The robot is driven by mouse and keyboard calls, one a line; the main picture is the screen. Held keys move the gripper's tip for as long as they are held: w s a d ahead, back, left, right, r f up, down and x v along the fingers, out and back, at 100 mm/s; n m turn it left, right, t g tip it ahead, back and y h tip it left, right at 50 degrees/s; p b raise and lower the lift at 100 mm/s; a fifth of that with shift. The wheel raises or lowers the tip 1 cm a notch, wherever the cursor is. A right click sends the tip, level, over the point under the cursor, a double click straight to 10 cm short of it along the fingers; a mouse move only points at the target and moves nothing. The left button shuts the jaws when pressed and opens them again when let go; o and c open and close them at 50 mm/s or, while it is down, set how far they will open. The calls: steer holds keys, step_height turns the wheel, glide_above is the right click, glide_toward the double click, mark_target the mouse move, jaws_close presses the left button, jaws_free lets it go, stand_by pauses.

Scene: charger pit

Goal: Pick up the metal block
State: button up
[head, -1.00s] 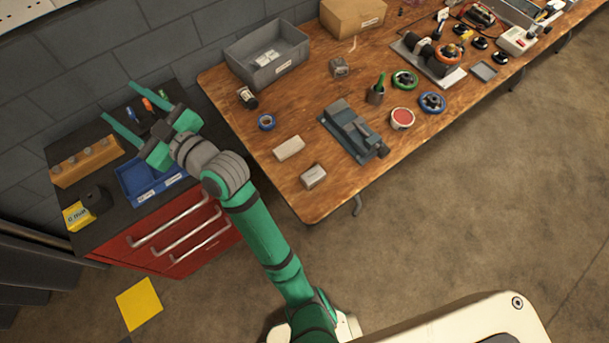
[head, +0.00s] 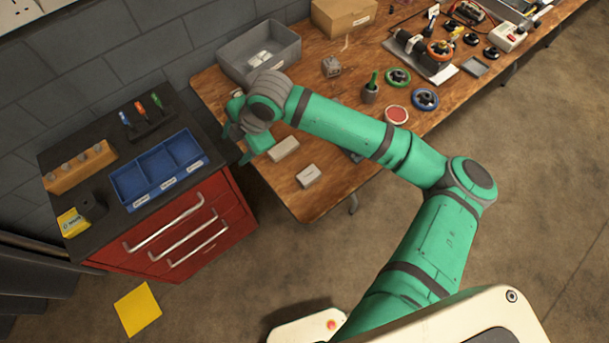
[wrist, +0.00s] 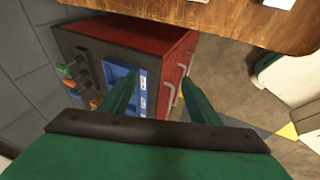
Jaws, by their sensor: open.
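Several blocks lie on the wooden bench in the head view. A pale block (head: 283,148) and a greyer block (head: 308,176) lie near its left front corner. A small grey metallic-looking block (head: 331,66) sits farther back. I cannot tell for sure which is the metal block. My gripper (head: 238,146) is open and empty at the bench's left edge, left of the pale block. In the wrist view my gripper's fingers (wrist: 160,78) are apart, with the drawer cabinet beyond them. My arm hides part of the bench, including most of the vise.
The red drawer cabinet (head: 225,205) stands left of the bench (head: 304,208), with a blue divided tray (head: 206,160) and an orange peg block (head: 55,182) on top. A grey bin (head: 232,63) and a cardboard box (head: 343,14) stand at the bench's back.

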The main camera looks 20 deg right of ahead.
steer(key=s+d+f+g+h, duration=0.1)
steer(key=s+d+g+h, duration=0.15)
steer(key=d, duration=0.65)
steer(key=s+d+f+g+h, duration=0.15)
steer(key=s+d, duration=0.25)
steer(key=d, duration=0.4)
glide_above(309, 174)
steer(key=shift+t+h, duration=0.3)
steer(key=shift+t, duration=0.1)
steer(key=f, duration=0.5)
steer(key=shift+s+d, duration=0.1)
steer(key=shift+s, duration=0.1)
steer(key=shift+d+f, duration=0.1)
steer(key=shift+f, duration=0.4)
steer(key=shift+w+a+f, duration=0.1)
steer(key=shift+a+f, duration=0.05)
steer(key=shift+f, duration=1.1)
steer(key=shift+w+a+f, duration=0.1)
steer(key=shift+f, duration=1.1)
steer(key=c, duration=1.3)
